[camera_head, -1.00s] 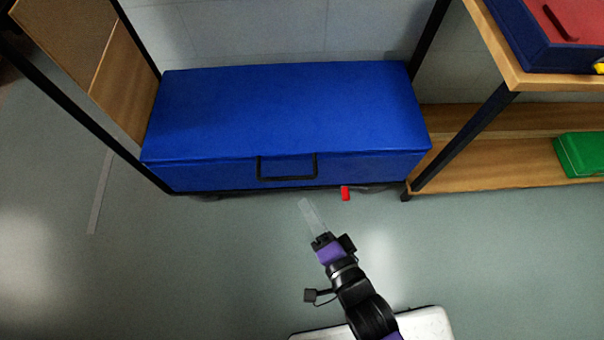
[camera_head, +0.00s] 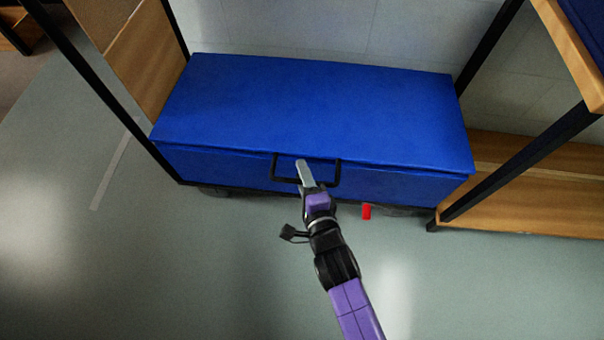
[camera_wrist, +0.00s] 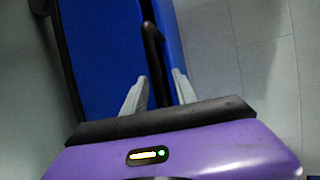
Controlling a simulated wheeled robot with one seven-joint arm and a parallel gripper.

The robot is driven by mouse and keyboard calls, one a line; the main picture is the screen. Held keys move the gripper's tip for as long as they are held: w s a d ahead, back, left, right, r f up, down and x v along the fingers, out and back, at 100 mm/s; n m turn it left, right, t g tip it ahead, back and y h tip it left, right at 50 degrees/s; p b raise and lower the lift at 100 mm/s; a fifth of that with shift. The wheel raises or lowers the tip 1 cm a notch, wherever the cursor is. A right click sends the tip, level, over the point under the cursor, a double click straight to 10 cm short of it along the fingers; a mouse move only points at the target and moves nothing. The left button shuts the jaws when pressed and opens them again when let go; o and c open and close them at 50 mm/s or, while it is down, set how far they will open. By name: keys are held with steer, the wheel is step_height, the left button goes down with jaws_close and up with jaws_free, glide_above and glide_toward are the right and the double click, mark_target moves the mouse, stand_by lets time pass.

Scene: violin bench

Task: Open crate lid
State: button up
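The blue crate (camera_head: 190,165) stands on the floor with its blue lid (camera_head: 320,105) shut. A black bar handle (camera_head: 336,172) sticks out from its front. My gripper (camera_head: 303,166) is at the handle, its pale fingers overlapping the handle in the head view. In the wrist view my gripper (camera_wrist: 160,84) has its two fingers apart, with the dark handle bar (camera_wrist: 152,40) running between them. The fingers do not visibly press on the bar. The wrist view also shows the blue crate (camera_wrist: 100,50). My gripper hides part of the handle in the head view.
Dark frame legs and a wooden panel (camera_head: 150,65) stand at the crate's left. A wooden shelf (camera_head: 540,195) with a dark post is at the right. A small red object (camera_head: 366,211) lies at the crate's front.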

steer(key=shift+w+a+f, duration=0.1)
steer(key=shift+w+a, duration=0.1)
steer(key=shift+w, duration=0.2)
steer(key=shift+c, duration=0.4)
jaws_close()
stand_by(0.8)
